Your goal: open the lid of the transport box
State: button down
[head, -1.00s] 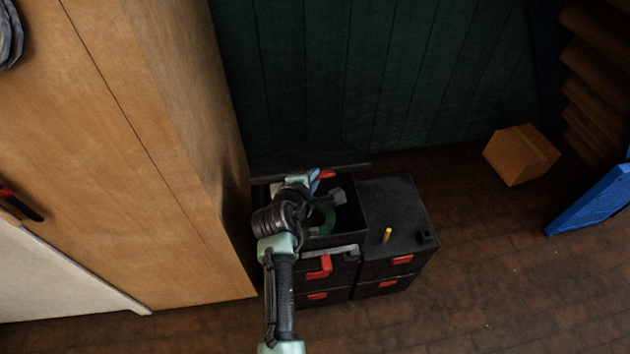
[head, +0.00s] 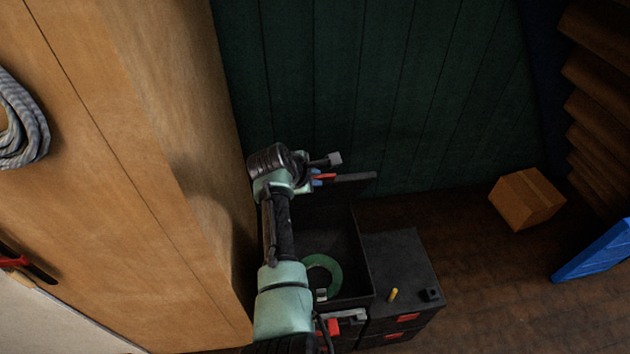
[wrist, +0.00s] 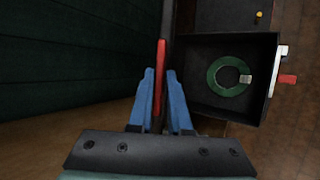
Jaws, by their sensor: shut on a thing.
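The transport box is a black box (head: 362,245) with its inside exposed, below and right of my arm in the head view. Its dark lid (head: 349,187) stands raised at the back edge, seen nearly edge-on. My gripper (head: 318,180) is at the lid's left part. In the wrist view its blue fingers (wrist: 160,85) are shut on a red handle (wrist: 161,50); the handle's join to the lid is unclear. The open box also shows in the wrist view (wrist: 190,75), with a green ring (wrist: 213,84) and a small pale piece (wrist: 245,79) inside.
A black drawer unit (head: 405,265) with a yellow peg (head: 393,294) stands right of the box. A tall wooden cabinet (head: 120,150) is close on the left, a dark green wall (head: 380,90) behind. A cardboard box (head: 527,198) lies on open floor at right.

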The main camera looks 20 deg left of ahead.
jog(key=shift+w+a+r, duration=0.2)
jog(key=shift+w, duration=0.05)
jog(key=c, duration=0.9)
grip_release()
jog(key=shift+f, duration=0.1)
jog(key=shift+s, duration=0.1)
jog(key=b+v, duration=0.1)
jog(key=v, duration=1.2)
